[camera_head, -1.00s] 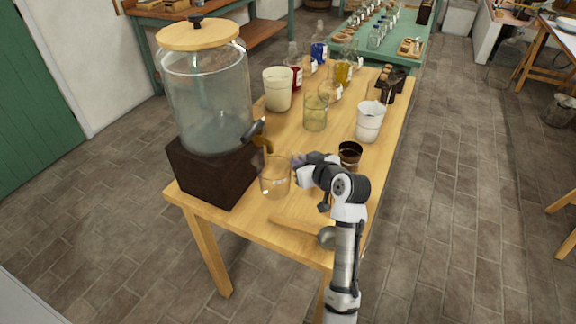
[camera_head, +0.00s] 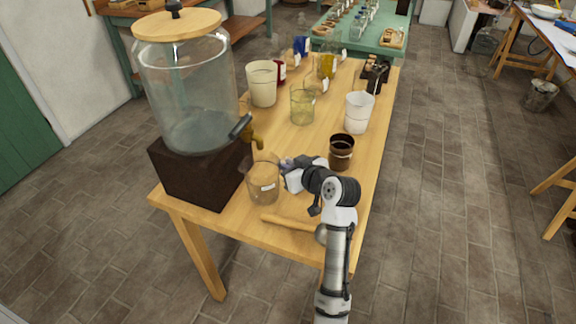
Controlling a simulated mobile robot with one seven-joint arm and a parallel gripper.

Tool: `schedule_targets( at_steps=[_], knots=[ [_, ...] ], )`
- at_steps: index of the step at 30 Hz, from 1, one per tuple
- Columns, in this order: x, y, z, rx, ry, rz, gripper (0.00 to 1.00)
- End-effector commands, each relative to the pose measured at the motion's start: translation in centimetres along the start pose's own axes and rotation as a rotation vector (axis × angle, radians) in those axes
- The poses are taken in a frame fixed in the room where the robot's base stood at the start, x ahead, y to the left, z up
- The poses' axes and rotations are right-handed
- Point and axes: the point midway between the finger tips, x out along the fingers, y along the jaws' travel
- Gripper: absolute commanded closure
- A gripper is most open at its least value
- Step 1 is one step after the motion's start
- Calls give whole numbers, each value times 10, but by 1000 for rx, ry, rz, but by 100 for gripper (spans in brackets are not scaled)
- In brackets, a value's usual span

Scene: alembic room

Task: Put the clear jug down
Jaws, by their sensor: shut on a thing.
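The clear jug (camera_head: 263,186) is a see-through vessel with a small white label, near the front left of the wooden table (camera_head: 318,145). It looks upright, just in front of the dispenser's tap. My gripper (camera_head: 287,169) is at the jug's right side and shut on it; the fingertips are small and partly hidden by the wrist. I cannot tell whether the jug's base touches the tabletop.
The large glass dispenser (camera_head: 195,95) on a dark block stands left of the jug, its tap (camera_head: 255,140) close by. A wooden-handled tool (camera_head: 288,222) lies in front. A brown cup (camera_head: 341,152), white beaker (camera_head: 357,112) and green glass (camera_head: 302,106) stand behind.

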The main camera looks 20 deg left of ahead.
Motion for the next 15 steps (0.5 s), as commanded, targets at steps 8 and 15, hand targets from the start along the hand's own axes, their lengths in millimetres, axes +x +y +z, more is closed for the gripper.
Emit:
schedule_targets(
  at_steps=[8, 15],
  knots=[
    [1, 0, 2, 0, 0, 0, 65],
    [1, 0, 2, 0, 0, 0, 65]
  ],
)
